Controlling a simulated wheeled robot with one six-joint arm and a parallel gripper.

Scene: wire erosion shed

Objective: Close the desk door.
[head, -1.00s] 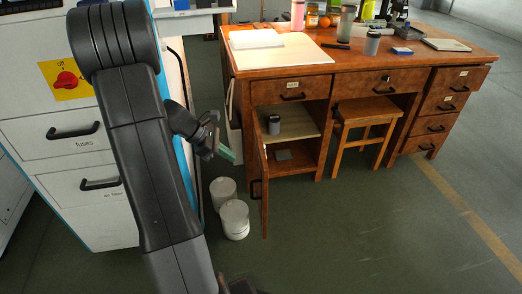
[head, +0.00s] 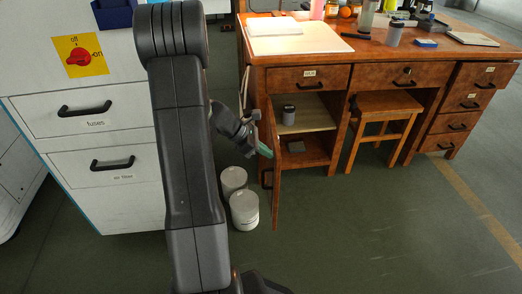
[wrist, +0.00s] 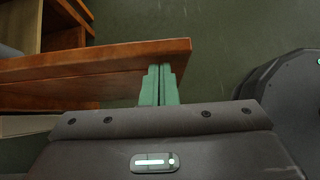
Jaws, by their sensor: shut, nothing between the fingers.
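The desk (head: 330,62) has its lower left cabinet door (head: 276,185) standing wide open, swung out towards me and seen nearly edge-on. The door has a dark handle (head: 266,178) on its outer, left face. My gripper (head: 266,151) is at the left, outer side of the door, near its upper part. In the wrist view the door (wrist: 100,68) spans the left half, and the shut green fingers (wrist: 160,72) are empty and overlap its edge near its free end. I cannot tell whether they touch it.
Two pale canisters (head: 244,210) stand on the floor left of the door. The cabinet holds a small dark-lidded jar (head: 289,115) on its shelf. A stool (head: 383,108) stands under the desk. The floor right of the door is clear.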

